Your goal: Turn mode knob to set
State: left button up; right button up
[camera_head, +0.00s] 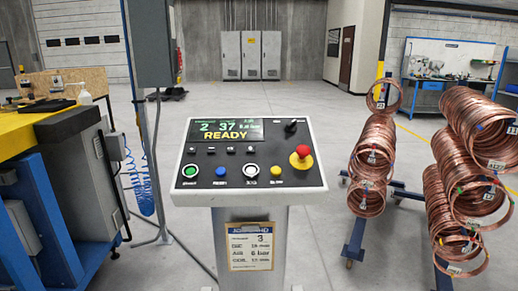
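A control console (200,198) stands on a grey pedestal straight ahead. A black knob (291,127) sits at the upper right of its panel; its label is too small to read. A display (222,130) at the upper left shows "READY" in yellow with numbers above it. A red emergency button (301,158) on a yellow base is below the knob. A row of green, blue, white and yellow buttons runs along the lower panel, with small dark keys above. Neither of my grippers shows in the head view.
Racks of coiled copper tube (373,150) stand to the right on blue wheeled frames. A grey machine with a yellow top (38,130) is at the left, beside a post with a blue coiled hose (140,185). Grey cabinets (251,55) stand far back. The floor between is clear.

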aim_at(290, 128)
jog(key=i+l, duration=0.15)
jog(key=l, duration=0.3)
jog(key=i+l, duration=0.1)
jog(key=l, duration=0.35)
jog(key=i+l+u, duration=0.1)
jog(key=l, duration=0.35)
jog(key=i+l, duration=0.15)
jog(key=l, duration=0.3)
